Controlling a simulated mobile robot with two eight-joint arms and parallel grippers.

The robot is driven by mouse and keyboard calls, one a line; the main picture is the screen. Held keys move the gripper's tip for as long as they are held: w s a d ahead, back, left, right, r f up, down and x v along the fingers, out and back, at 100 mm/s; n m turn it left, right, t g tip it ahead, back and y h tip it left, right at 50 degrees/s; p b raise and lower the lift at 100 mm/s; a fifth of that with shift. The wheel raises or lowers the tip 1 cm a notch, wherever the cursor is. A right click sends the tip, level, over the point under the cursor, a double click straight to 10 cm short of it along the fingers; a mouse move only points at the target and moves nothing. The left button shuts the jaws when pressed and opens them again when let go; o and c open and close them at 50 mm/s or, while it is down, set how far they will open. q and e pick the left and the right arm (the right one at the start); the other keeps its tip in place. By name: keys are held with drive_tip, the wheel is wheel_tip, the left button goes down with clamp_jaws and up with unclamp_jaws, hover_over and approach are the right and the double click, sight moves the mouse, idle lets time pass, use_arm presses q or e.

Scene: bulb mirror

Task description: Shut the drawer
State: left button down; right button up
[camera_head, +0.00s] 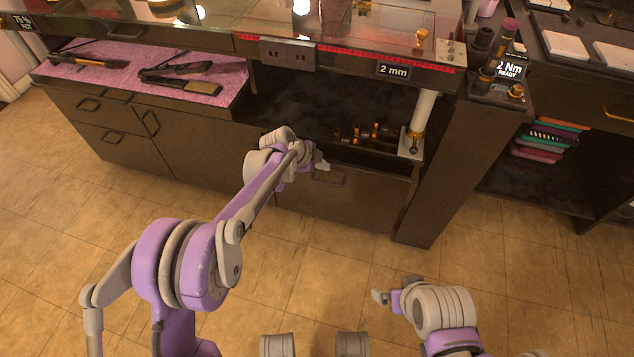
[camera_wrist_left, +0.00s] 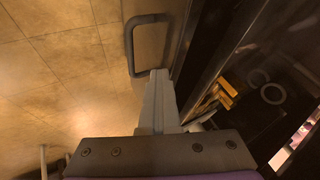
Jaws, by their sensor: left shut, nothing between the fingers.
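The dark drawer front (camera_head: 340,203) is low in the middle of the cabinet in the head view, with a bar handle (camera_head: 328,178) near its top. The handle also shows in the left wrist view (camera_wrist_left: 132,42). Past the front's top edge, brass-coloured items (camera_wrist_left: 227,93) show in a dark space; how far the drawer stands out is hard to tell. My left gripper (camera_head: 322,164) is shut and empty at the drawer's top edge, close to the handle; its fingers (camera_wrist_left: 158,98) point along the front. Contact is unclear. My right gripper (camera_head: 381,297) is low over the floor, away from the drawer.
A glass-topped counter (camera_head: 345,62) overhangs the drawer. A white post (camera_head: 424,108) stands at the drawer's right end. Closed drawers (camera_head: 125,148) are on the left, and a pink mat (camera_head: 215,76) with tools lies above them. The tiled floor (camera_head: 305,262) in front is clear.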

sight(327, 159)
use_arm(q)
drive_tip(key=shift+w+d, duration=0.3)
drive_tip(key=shift+w, duration=0.65)
drive_tip(key=shift+w+d, duration=0.3)
drive_tip(key=shift+w, duration=0.6)
